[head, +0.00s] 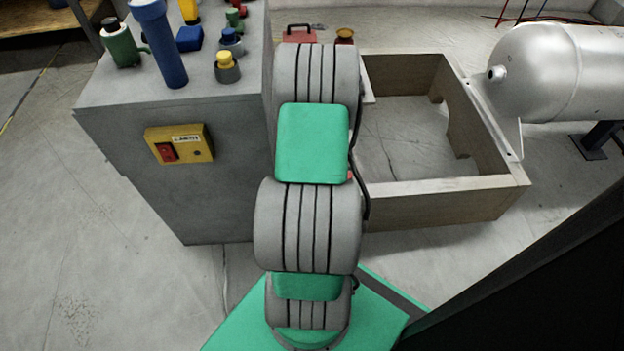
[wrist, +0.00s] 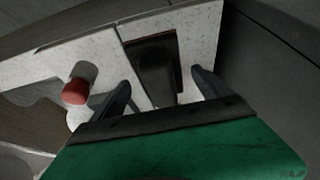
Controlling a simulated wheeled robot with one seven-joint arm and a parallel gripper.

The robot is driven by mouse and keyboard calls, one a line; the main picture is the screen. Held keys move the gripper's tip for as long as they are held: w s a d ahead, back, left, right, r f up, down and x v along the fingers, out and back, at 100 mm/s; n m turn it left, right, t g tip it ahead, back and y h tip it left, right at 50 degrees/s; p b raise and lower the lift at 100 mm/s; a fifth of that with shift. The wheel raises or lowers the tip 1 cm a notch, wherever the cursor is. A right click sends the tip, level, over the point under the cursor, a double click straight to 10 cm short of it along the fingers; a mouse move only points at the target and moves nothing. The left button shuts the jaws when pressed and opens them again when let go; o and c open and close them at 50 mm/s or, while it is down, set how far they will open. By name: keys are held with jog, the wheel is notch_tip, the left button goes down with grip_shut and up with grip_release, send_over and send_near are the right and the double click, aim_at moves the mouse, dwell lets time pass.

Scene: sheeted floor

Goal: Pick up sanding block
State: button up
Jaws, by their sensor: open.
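In the wrist view, a dark block with a raised, grip-like middle and thin red edges (wrist: 157,75), which looks like the sanding block, lies on a white speckled surface (wrist: 205,38). My gripper (wrist: 161,84) is open. Its two dark fingers are apart, one toward each side of the block, and nothing is held. The block's near end reaches into the space between the fingertips. I cannot tell how high the fingers are above it. In the head view my arm hides the gripper and the block.
A red-ended knob (wrist: 75,92) stands left of the fingers. In the head view a grey cabinet (head: 215,140) with bottles and a yellow switch box (head: 180,144) stands left. An open wooden frame (head: 430,205) and a metal tank (head: 565,75) are right. A red handled box (head: 299,35) is behind my arm.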

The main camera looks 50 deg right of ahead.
jog(key=shift+w+d+f, duration=0.1)
jog(key=shift+w+f, duration=0.05)
jog(key=shift+f, duration=0.05)
jog(key=c, duration=1.6)
jog(key=shift+c, duration=0.2)
notch_tip(320, 180, up, 10)
jog(key=p, duration=0.4)
jog(key=shift+p, duration=0.4)
jog(key=o, duration=1)
jog(key=c, duration=0.6)
jog(key=shift+c, duration=0.2)
